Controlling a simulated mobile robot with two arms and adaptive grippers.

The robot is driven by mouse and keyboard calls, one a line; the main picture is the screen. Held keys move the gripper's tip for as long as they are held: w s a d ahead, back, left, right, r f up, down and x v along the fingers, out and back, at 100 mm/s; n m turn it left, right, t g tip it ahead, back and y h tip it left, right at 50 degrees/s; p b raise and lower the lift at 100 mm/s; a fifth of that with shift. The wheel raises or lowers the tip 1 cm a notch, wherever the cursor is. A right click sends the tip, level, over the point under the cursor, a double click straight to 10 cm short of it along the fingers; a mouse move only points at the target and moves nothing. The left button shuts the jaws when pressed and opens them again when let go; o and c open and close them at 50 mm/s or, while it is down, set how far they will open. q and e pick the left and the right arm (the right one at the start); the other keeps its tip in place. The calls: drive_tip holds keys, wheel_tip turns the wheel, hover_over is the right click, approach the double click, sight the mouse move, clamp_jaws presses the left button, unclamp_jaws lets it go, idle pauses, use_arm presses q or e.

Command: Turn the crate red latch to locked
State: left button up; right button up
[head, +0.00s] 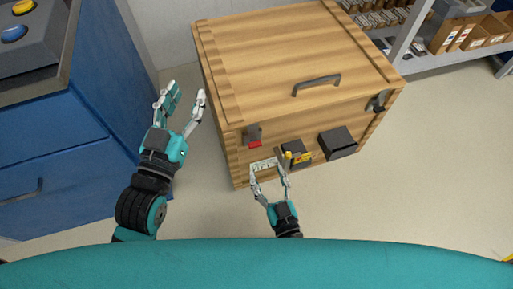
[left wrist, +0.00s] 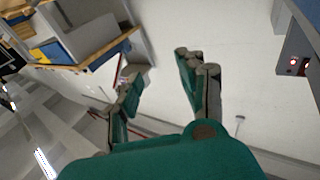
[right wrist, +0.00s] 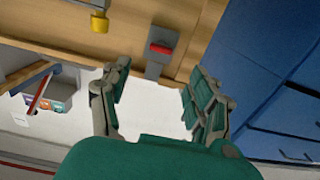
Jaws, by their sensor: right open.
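The wooden crate (head: 260,60) stands right of centre in the head view, its lid down. The red latch (head: 254,143) is on a dark grey plate at the left of the crate's front face. The red latch also shows in the right wrist view (right wrist: 160,48), lying crosswise on its plate, beyond my open fingers and apart from them. My right gripper (head: 268,171) is open and empty, in front of the crate's front face and just below the latch. My left gripper (head: 186,92) is open and empty, raised between the blue cabinet and the crate.
A yellow part (head: 299,157) by a dark box and another dark box (head: 338,142) are on the crate front, right of the red latch. A dark fitting (head: 377,102) is at the right corner. A blue cabinet (head: 50,150) stands left. Shelves (head: 405,40) stand behind right.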

sight(256, 147)
drive_tip(key=b+x, duration=0.2)
drive_tip(key=x, duration=0.7)
drive_tip(key=shift+w+f, duration=0.1)
use_arm(q)
drive_tip(key=s+r+t+h, duration=0.2)
drive_tip(key=s+r+t, duration=0.1)
drive_tip(key=r+t, duration=0.3)
drive_tip(key=shift+s+d+r, duration=0.15)
drive_tip(key=shift+s+r, duration=0.1)
drive_tip(key=shift+r, duration=1)
use_arm(e)
drive_tip(key=shift+w+a, duration=0.2)
drive_tip(key=shift+w, duration=0.2)
drive_tip(key=c, duration=1.2)
drive_tip(key=shift+o, duration=0.2)
